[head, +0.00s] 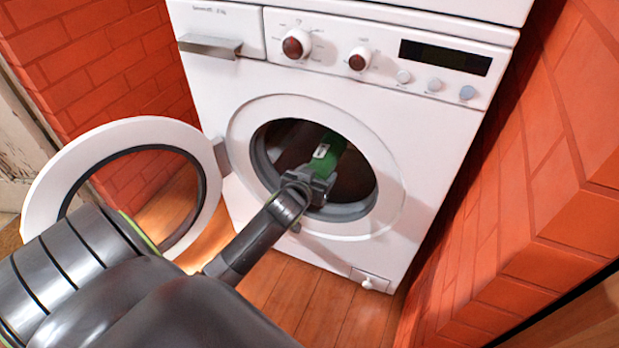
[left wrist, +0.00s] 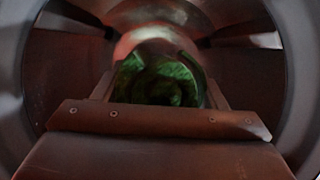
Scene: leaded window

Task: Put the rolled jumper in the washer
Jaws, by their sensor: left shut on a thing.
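The washer (head: 215,95) is white, and its round door (head: 52,180) stands open to the left. My left gripper (head: 318,176) reaches through the round opening, at the drum's mouth. It is shut on the green rolled jumper (head: 328,150), which lies inside the drum and points inward. In the left wrist view the jumper (left wrist: 160,82) shows end-on as a dark green roll between the fingers. The dark drum (left wrist: 65,75) surrounds it there. The jumper's far end and whether it touches the drum are hard to tell. My right gripper is not in view.
Orange brick walls stand close on the left (head: 100,60) and the right (head: 550,150). The open door hangs beside my left arm. The wooden floor (head: 330,300) in front of the washer is clear. A metal drawer handle (head: 210,46) sticks out at the washer's upper left.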

